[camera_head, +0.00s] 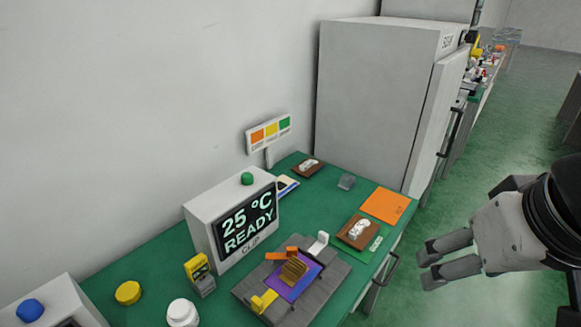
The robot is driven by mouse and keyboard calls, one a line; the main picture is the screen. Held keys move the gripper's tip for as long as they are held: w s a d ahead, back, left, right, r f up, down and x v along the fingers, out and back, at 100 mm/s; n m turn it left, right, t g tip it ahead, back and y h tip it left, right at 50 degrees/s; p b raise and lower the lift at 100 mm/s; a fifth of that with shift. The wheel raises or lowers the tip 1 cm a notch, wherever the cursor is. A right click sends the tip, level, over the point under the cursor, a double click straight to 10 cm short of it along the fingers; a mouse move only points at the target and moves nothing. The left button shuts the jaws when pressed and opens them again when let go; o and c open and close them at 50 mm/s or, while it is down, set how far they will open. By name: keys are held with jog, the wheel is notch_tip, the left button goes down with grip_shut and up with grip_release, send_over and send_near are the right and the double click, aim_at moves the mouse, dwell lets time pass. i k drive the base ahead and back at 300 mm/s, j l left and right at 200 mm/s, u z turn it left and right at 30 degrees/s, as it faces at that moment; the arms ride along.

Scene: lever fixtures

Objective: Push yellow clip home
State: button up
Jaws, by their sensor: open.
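A grey fixture (329,281) sits on the green bench. An orange clip (282,254) lies at the far-left side of the block, and a white clip (318,244) stands up at the back. My gripper (427,263) is at the right, off the bench edge, with its two fingers pointing left. It is open and empty, well apart from the yellow clip.
A display box (233,222) reading "25 °C READY" stands behind the fixture. A yellow-grey device (199,274), a white jar (182,313) and a yellow disc (128,292) are at the left. A brown tray (348,236) and orange sheet (386,206) lie to the right, before a grey cabinet (380,90).

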aim_at(260, 304)
jog(key=u, duration=0.6)
jog(key=l+u, duration=0.2)
jog(key=k+j, duration=0.3)
jog(key=k, duration=0.15)
jog(key=z, duration=0.05)
